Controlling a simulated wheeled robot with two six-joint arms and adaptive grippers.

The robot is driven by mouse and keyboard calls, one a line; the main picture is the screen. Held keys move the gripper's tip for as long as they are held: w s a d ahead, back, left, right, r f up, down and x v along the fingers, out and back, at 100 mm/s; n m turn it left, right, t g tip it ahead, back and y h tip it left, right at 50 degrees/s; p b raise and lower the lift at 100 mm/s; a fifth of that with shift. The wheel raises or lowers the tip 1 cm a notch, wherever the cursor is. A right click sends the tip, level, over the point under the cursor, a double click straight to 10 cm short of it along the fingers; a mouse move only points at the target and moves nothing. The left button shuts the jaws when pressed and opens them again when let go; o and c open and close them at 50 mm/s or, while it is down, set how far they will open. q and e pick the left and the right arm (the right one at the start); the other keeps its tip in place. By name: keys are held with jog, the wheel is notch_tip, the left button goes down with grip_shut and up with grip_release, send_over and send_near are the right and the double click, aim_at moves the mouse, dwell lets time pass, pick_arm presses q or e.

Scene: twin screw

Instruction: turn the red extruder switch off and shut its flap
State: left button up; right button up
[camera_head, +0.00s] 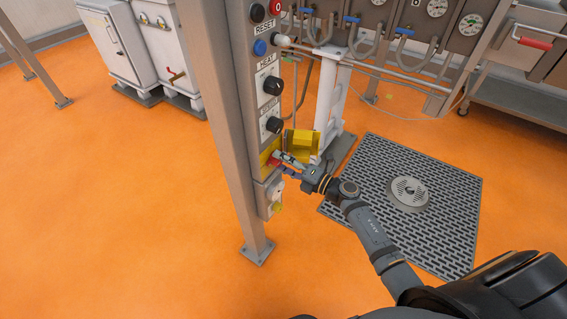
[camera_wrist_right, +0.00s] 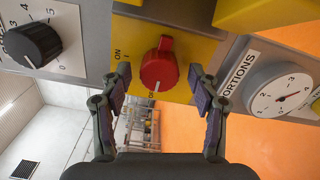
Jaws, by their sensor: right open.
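The red switch (camera_wrist_right: 158,68) is a round knob with a raised grip on a yellow plate (camera_wrist_right: 128,28) in the right wrist view. A pale mark shows at its lower edge. "ON" is printed to its left; a label below is partly hidden. The yellow flap (camera_head: 301,141) stands open beside the switch, and its edge shows at the top right of the right wrist view (camera_wrist_right: 265,12). My right gripper (camera_wrist_right: 158,84) is open, with a fingertip on either side of the knob in the picture and gaps showing. In the head view, my right gripper (camera_head: 278,158) partly covers the switch.
A black dial (camera_wrist_right: 35,45) and a white "PORTIONS" dial (camera_wrist_right: 283,92) flank the switch in the right wrist view. The grey panel post (camera_head: 218,120) and a white column (camera_head: 330,100) stand close by. A floor grate (camera_head: 440,190) lies to the right.

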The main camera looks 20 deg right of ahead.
jog(key=v, duration=1.2)
jog(key=d+f+m+t+h+p, duration=0.1)
jog(key=d+f+m+h+p, duration=0.2)
jog(key=d+f+m+h, duration=0.35)
jog(key=s+d+f+m+g+h+p, duration=0.25)
jog(key=s+f+m, duration=0.35)
jog(key=f, duration=0.3)
jog(key=s+d+f+m+g+h+p, duration=0.25)
jog(key=s+d+f+m, duration=0.2)
jog(key=f+m, duration=0.35)
jog(key=s+a+f+m+g+p, duration=0.1)
jog(key=s+a+f+m+g, duration=0.1)
jog(key=s, duration=0.7)
jog(key=s+a+f+m+g+p, duration=0.1)
jog(key=s+a+f+m+g, duration=0.2)
jog(key=s+f, duration=0.3)
jog(key=s+a+f+m+g+p, duration=0.1)
jog(key=s+a+f+g, duration=0.3)
jog(key=s, duration=0.8)
jog(key=shift+s+a+f+m+p, duration=0.25)
jog(key=shift+a+f+m+p, duration=0.1)
jog(key=shift+a+f+m, duration=0.25)
jog(key=shift+r, duration=0.1)
